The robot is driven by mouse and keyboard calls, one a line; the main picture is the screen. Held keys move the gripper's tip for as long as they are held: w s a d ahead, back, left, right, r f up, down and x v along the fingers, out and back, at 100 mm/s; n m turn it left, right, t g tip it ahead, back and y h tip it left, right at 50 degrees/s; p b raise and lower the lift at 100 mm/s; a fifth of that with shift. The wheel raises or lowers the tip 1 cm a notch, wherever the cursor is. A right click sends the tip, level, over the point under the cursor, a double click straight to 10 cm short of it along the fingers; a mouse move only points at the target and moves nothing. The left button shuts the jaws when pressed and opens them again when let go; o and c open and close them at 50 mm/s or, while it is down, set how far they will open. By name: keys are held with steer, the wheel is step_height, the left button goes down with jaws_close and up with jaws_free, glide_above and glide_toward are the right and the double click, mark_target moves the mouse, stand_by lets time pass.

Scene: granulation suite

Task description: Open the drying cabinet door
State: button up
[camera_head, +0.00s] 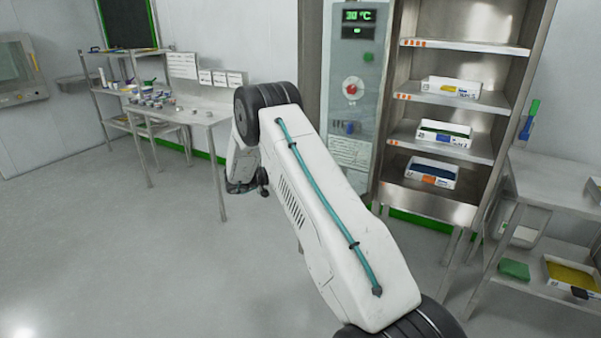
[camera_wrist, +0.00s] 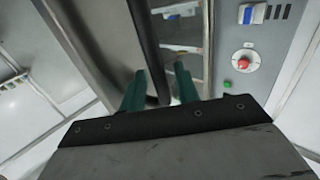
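The drying cabinet stands at the right in the head view, with its open shelf bay (camera_head: 460,50) in plain sight. Its control panel (camera_head: 357,70) has a green 30 °C display and a red knob. In the wrist view the red knob (camera_wrist: 243,61) is at the right, the shelves are in the middle, and a grey steel panel (camera_wrist: 95,35), which looks like the door, is at the left. A dark upright bar (camera_wrist: 146,45) runs along this panel's edge. My gripper (camera_wrist: 160,88) is open, its teal fingers apart near the bar's lower end; contact is unclear. The head view hides the fingertips.
Shelves hold boxes with labels (camera_head: 436,170). A steel table (camera_head: 560,180) stands close at the cabinet's right. A table with small items (camera_head: 205,117) and a rack are at the left. The floor (camera_head: 110,250) at the left front is clear.

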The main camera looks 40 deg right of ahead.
steer(key=shift+a, duration=0.2)
steer(key=v, duration=0.8)
steer(key=shift+d, duration=0.1)
stand_by(0.3)
